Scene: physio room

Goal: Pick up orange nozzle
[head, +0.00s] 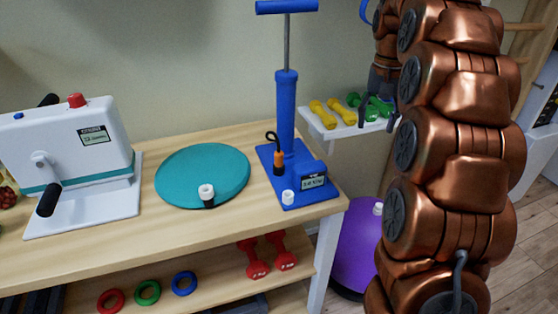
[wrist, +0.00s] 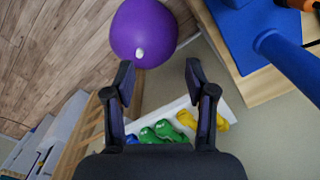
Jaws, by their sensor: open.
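The orange nozzle (head: 278,161) sits upright on the blue base of the pump, left of the pump's cylinder, with a black hose curving from its top. In the wrist view a piece of orange (wrist: 301,4) shows at the top right corner, mostly cut off. The blue pump (head: 286,112) stands at the right end of the wooden table; it also shows in the wrist view (wrist: 285,60). My gripper (wrist: 160,78) is open and empty, apart from the nozzle and to the right of the pump. In the head view the gripper (head: 378,85) is partly hidden behind my arm.
A teal disc (head: 203,165) with a white valve and a white machine (head: 65,155) stand on the table (head: 150,235). Red dumbbells (head: 268,255) and coloured rings (head: 147,292) lie on the lower shelf. A purple ball (head: 356,240) is beside the table. A white wall shelf (head: 335,128) holds yellow and green dumbbells.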

